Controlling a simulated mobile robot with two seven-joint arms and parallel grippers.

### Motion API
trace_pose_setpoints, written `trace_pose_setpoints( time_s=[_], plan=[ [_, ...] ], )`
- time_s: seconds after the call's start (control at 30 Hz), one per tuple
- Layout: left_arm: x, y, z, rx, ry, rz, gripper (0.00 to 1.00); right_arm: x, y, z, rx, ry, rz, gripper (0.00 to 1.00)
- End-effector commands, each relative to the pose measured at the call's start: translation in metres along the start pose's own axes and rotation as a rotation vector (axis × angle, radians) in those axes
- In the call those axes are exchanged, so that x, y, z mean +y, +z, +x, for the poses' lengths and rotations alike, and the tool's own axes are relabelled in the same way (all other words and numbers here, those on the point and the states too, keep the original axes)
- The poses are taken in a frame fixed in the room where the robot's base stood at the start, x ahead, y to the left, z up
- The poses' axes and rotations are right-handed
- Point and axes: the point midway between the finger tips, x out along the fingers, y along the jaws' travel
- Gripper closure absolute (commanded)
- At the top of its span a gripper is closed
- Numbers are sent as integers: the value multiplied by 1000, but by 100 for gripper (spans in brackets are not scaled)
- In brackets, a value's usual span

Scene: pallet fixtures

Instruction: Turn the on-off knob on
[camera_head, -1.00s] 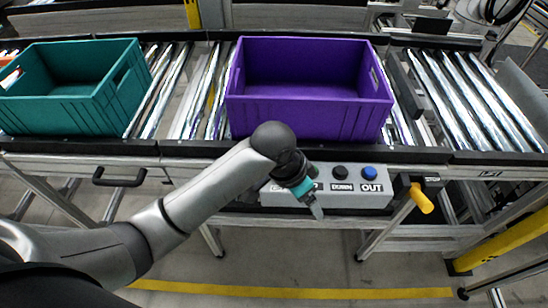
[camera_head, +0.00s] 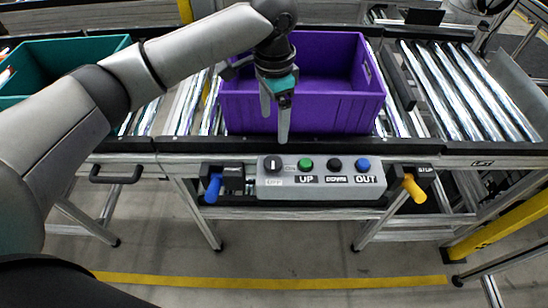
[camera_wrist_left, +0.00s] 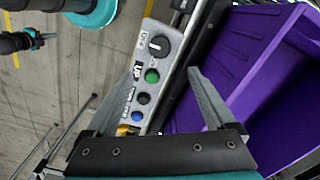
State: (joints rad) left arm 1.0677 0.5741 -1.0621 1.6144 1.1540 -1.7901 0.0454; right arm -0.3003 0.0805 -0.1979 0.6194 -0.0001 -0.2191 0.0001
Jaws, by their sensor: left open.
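The on-off knob (camera_head: 272,163) is a black round knob at the left end of the grey control box (camera_head: 320,190). Its white mark stands upright in the head view, with an OFF label below it and ON at its right. In the left wrist view the knob (camera_wrist_left: 159,46) lies beyond the fingertips. My left gripper (camera_head: 275,126) is open and empty, its fingers pointing down in front of the purple crate, a little above the knob in the picture. My right gripper is not seen.
Green (camera_head: 305,164), black (camera_head: 334,164) and blue (camera_head: 362,164) buttons sit right of the knob. A blue handle (camera_head: 213,188) and a yellow handle (camera_head: 414,188) flank the box. A purple crate (camera_head: 345,115) and a teal crate (camera_head: 20,95) stand on the conveyor behind.

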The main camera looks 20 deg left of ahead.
Motion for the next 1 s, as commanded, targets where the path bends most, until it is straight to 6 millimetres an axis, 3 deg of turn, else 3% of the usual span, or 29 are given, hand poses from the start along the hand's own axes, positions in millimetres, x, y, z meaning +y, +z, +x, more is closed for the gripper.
trace_pose_setpoints(
  time_s=[0.4,0.6,0.8,1.0],
  plan=[
    [1,1,90,-2,1,0,12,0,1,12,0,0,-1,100],
    [1,0,124,0,0,1,12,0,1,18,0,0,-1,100],
    [0,0,139,1,-1,1,12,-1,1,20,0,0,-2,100],
    [0,0,141,1,-1,2,12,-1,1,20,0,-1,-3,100]
  ],
)
